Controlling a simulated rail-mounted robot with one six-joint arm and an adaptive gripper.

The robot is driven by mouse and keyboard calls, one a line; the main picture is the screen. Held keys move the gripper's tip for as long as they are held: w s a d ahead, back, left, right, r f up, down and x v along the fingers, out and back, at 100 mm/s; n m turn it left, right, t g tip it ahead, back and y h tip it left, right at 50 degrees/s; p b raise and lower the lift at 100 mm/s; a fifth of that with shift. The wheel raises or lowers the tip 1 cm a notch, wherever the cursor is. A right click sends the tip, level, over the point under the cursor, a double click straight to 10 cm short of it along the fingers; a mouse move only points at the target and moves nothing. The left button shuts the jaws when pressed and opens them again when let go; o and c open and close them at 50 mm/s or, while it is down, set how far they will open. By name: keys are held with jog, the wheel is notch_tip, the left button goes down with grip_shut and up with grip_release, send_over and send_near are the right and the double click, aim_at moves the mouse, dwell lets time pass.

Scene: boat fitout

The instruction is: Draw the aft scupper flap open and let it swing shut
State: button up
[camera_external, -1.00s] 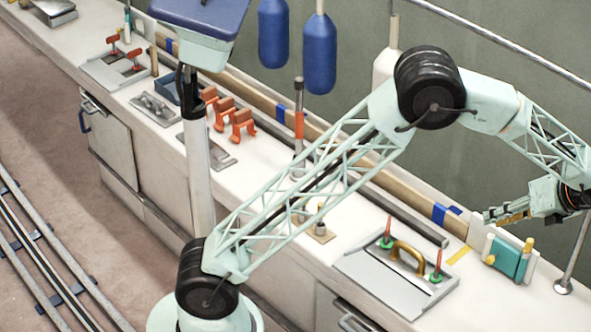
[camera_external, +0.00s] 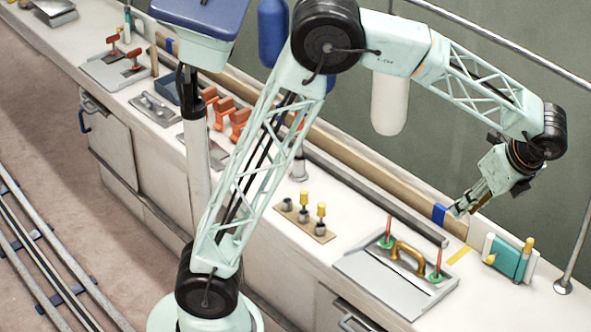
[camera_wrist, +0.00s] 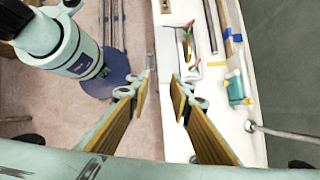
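A teal flap (camera_external: 506,259) sits in a white frame at the right end of the bench, with a yellow knob on a short post (camera_external: 527,246) at its right side; I take it to be the scupper flap. It looks shut. In the wrist view the teal flap (camera_wrist: 236,90) lies right of my fingers. My gripper (camera_external: 460,210) hangs above the back edge of the bench, up and left of the flap, pointing down and left. In the wrist view its two fingers (camera_wrist: 161,82) are apart with nothing between them. It touches nothing that I can see.
A grey hatch plate (camera_external: 385,290) with a brass handle (camera_external: 408,256) and two red pins on green bases lies left of the flap. A metal rail post (camera_external: 577,245) stands to its right. A wooden strip with blue tape (camera_external: 439,214) runs along the wall.

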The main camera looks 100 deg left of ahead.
jog(key=s+d+r+n+t+h, duration=0.1)
jog(key=s+d+r+n+t, duration=0.2)
jog(key=s, duration=0.5)
jog(key=s+d+r+n+t+h, duration=0.1)
jog(key=s+d+r+n, duration=0.1)
jog(key=s+d, duration=0.4)
jog(key=s+d+f+n+t+h, duration=0.1)
jog(key=s+d+n+t, duration=0.1)
jog(key=s, duration=0.7)
jog(key=s+d+f+n+t+h, duration=0.1)
jog(key=s+d+n, duration=0.3)
jog(key=s, duration=0.4)
jog(key=shift+s+d+f+t, duration=0.25)
jog(key=shift+s+f+t, duration=0.15)
jog(key=shift+f+t, duration=0.25)
jog(key=shift+o, duration=1.1)
